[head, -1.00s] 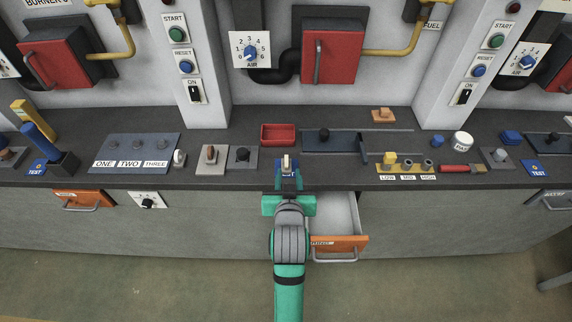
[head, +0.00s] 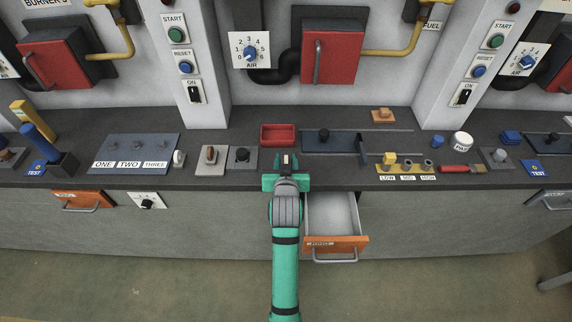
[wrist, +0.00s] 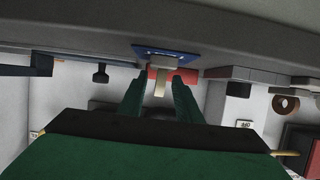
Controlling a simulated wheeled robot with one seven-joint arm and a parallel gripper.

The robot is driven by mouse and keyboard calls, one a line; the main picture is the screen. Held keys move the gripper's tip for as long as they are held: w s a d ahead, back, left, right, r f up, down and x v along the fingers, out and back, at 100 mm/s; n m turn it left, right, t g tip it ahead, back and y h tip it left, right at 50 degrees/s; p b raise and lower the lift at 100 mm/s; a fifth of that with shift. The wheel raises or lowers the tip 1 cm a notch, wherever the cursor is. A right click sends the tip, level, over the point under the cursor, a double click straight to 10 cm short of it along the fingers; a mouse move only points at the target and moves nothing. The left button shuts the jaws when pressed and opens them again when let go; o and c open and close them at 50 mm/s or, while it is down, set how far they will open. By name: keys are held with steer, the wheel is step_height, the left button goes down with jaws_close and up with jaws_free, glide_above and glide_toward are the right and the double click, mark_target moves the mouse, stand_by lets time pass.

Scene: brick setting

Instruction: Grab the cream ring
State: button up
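I cannot make out a cream ring for certain. A small white round piece (head: 179,158) stands on the counter left of the middle in the head view, and I cannot tell if it is a ring. My gripper (head: 286,172) is at the counter's front edge. In the wrist view its two green fingers (wrist: 158,95) are apart, with a cream lever (wrist: 160,86) on a blue plate (wrist: 150,50) showing in the gap. I cannot tell if they touch it. The lever (head: 286,160) shows just past my gripper in the head view.
A red tray (head: 278,142) lies behind my gripper. An open, empty-looking drawer (head: 336,244) juts out just right of my arm. The dark counter (head: 235,180) carries several switches and knobs. A brown ring-like shape (wrist: 286,105) shows at the wrist view's right.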

jaws_close()
steer(key=shift+r, duration=0.15)
